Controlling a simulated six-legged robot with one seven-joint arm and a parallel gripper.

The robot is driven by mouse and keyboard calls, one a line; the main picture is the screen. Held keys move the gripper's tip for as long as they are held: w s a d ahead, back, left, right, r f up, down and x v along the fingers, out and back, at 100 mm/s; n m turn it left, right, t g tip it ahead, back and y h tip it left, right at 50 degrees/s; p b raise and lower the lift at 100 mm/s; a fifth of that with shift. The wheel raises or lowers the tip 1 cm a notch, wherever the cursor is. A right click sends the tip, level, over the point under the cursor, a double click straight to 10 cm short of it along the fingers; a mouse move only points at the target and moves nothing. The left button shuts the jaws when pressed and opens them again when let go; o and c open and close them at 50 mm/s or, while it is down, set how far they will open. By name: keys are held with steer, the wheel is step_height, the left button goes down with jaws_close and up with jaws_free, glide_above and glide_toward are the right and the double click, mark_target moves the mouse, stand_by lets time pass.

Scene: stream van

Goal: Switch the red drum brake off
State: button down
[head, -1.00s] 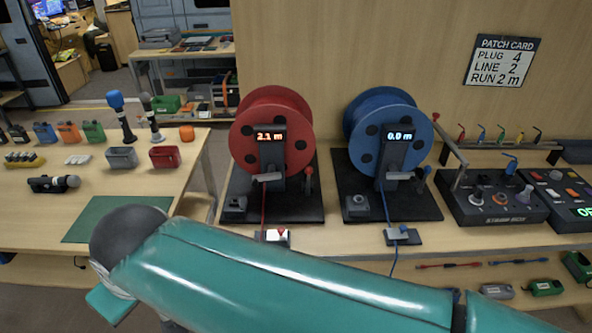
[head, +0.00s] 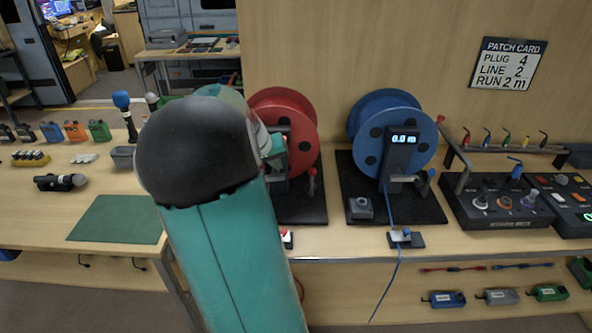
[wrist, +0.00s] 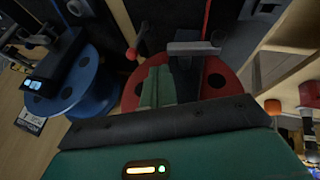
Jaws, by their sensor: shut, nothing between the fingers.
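The red drum (head: 296,108) stands on a black base, its left part hidden behind my arm. A grey flat handle (wrist: 195,48) sits at the drum's post in the wrist view. I cannot tell which of these is the brake or how it is set. My gripper (wrist: 157,72) is shut and empty, in front of the red drum, beside the grey handle. I cannot tell whether they touch. In the head view my arm hides most of my gripper (head: 274,150).
The blue drum (head: 378,130) stands right of the red one, its display reading 0.0 m; it also shows in the wrist view (wrist: 85,95). A control panel (head: 497,203) is further right. A left bench holds a microphone (head: 60,182) and a bare green mat (head: 118,219).

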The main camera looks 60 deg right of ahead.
mark_target(313, 171)
steer(key=shift+g+h, duration=0.3)
steer(key=shift+g, duration=0.2)
steer(key=d, duration=0.1)
steer(key=s+d, duration=0.2)
steer(key=d, duration=0.1)
steer(key=shift+f, duration=0.3)
steer(key=shift+f, duration=0.1)
steer(key=x, duration=0.9)
steer(key=shift+d+f, duration=0.2)
steer(key=shift+f, duration=0.1)
steer(key=shift+s+d+m, duration=0.1)
steer(key=shift+s+m, duration=0.15)
steer(key=shift+m, duration=0.05)
steer(key=shift+s+d+r+m+t+y, duration=0.15)
steer(key=shift+s+d+t+y, duration=0.2)
steer(key=shift+s+t, duration=0.3)
steer(key=shift+s+d+r+m+t+y, duration=0.15)
steer(key=shift+s+d+t+y, duration=0.25)
steer(key=shift+s, duration=0.3)
steer(key=s+d+f+m+t+y, duration=0.1)
steer(key=s+d+f+t+y, duration=0.1)
steer(key=s+t, duration=0.3)
steer(key=shift+s+d+f, duration=0.2)
steer(key=shift+s+d, duration=0.35)
steer(key=shift+s, duration=0.15)
